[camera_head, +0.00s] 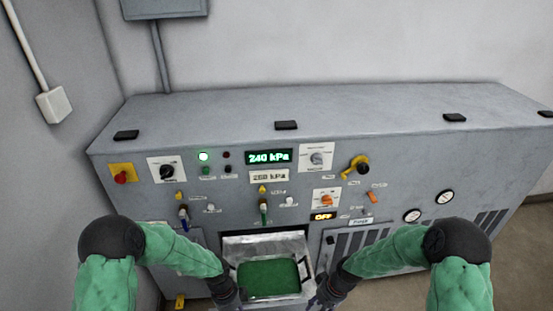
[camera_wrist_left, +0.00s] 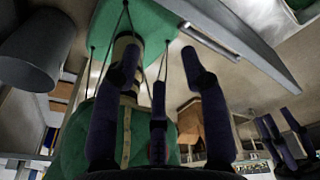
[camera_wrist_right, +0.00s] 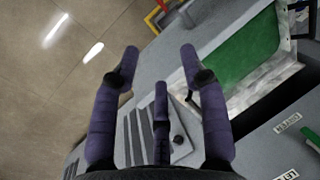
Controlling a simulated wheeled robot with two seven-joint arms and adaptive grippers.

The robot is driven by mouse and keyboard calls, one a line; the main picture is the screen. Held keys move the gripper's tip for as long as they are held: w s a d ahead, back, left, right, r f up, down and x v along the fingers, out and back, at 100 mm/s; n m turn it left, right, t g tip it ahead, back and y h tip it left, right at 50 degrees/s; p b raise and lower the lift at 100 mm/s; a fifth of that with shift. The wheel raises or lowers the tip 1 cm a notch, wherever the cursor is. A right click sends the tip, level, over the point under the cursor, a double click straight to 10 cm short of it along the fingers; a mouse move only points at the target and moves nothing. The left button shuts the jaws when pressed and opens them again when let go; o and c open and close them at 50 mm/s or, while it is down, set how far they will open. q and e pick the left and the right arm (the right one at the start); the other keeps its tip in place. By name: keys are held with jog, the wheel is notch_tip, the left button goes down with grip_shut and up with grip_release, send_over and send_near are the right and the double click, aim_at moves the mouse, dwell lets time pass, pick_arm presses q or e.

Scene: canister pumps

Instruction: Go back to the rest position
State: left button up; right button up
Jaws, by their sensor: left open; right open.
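My left gripper (camera_wrist_left: 160,75) is open, its dark purple fingers spread with nothing between them. In the head view my left arm comes in from the left, and its hand (camera_head: 226,292) is at the left side of the open bay in the grey cabinet (camera_head: 200,115). My right gripper (camera_wrist_right: 160,70) is open and empty. Its hand (camera_head: 328,290) is at the right side of the bay in the head view. The fingertips of both are cut off or hidden there. A tray with a green floor (camera_head: 268,278) sits in the bay between the hands.
The cabinet front carries a red button (camera_head: 121,177), knobs, levers, gauges (camera_head: 445,197) and a lit display (camera_head: 268,157) reading 240 kPa. A vented panel (camera_head: 355,240) is beside the bay. Floor shows at the right.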

pick_arm(q)
jog(key=s+d+f+n+t+h, duration=0.1)
jog(key=s+f+n, duration=0.45)
jog(key=n, duration=0.75)
jog(key=s+d+f+n+h, duration=0.1)
jog(key=s+f+n, duration=0.2)
jog(key=s+n, duration=0.8)
pick_arm(e)
jog(key=s+a+f+m, duration=0.1)
jog(key=s+f+m, duration=0.1)
jog(key=s+f, duration=0.45)
jog(key=s+a+f+m, duration=0.1)
jog(key=s+f, duration=0.2)
jog(key=s, duration=0.7)
pick_arm(q)
jog(key=w+d+f+n+b, duration=0.1)
jog(key=w+f+b, duration=0.2)
jog(key=f+b, duration=0.5)
jog(key=shift+w+d+t+b, duration=0.3)
jog(key=shift+t+b, duration=0.1)
jog(key=shift+b, duration=0.35)
pick_arm(e)
jog(key=w+x, duration=0.1)
jog(key=x, duration=0.7)
jog(key=shift+w+d+n+t+y, duration=0.25)
jog(key=shift+w+n+t+y, duration=0.05)
jog(key=shift+w, duration=0.1)
